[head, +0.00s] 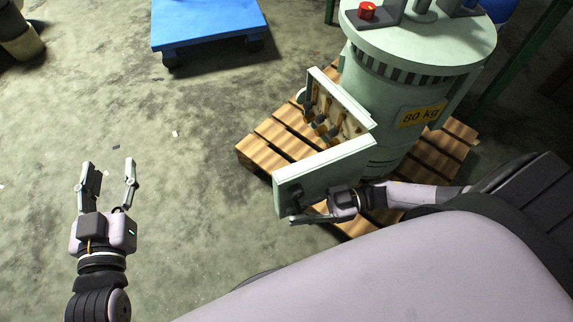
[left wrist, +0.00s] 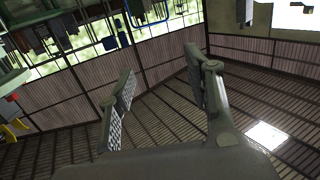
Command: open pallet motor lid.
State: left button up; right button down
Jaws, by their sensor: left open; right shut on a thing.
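The pale green motor (head: 385,95) stands upright on a wooden pallet (head: 262,154), with an "80 kg" label on its side. Its box lid (head: 318,172) is swung open, and the terminal box (head: 345,98) shows several brass-coloured parts inside. The exact contact is partly hidden by the fingers. My left gripper (head: 110,172) is open and empty above bare floor, well to the left of the pallet. Its open fingers also show in the left wrist view (left wrist: 163,90).
A blue platform cart (head: 208,22) stands at the top, left of the motor. A red button (head: 367,11) sits on the motor's top. Green posts (head: 520,62) stand at the right.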

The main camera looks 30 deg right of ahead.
pick_arm(q)
jog(key=shift+d+r+t+h+b, duration=0.2)
jog(key=shift+r+t, duration=0.4)
jog(key=shift+r, duration=0.45)
jog(key=shift+d+r+t+h+b, duration=0.2)
jog(key=shift+r+t, duration=0.4)
jog(key=shift+r, duration=0.4)
pick_arm(e)
jog(key=shift+s+d+n+g, duration=0.4)
jog(key=shift+s+n+g, duration=0.1)
jog(key=shift+s+g, duration=0.3)
jog(key=shift+s+d+n+g, duration=0.35)
jog(key=shift+s+n+g, duration=0.25)
jog(key=shift+s, duration=0.35)
jog(key=shift+s+d+n+g, duration=0.4)
jog(key=shift+s+g, duration=0.4)
jog(key=shift+s, duration=0.05)
jog(key=c, duration=1.9)
grip_release()
jog(key=shift+d, duration=0.1)
jog(key=d, duration=1.1)
jog(key=shift+d, duration=0.4)
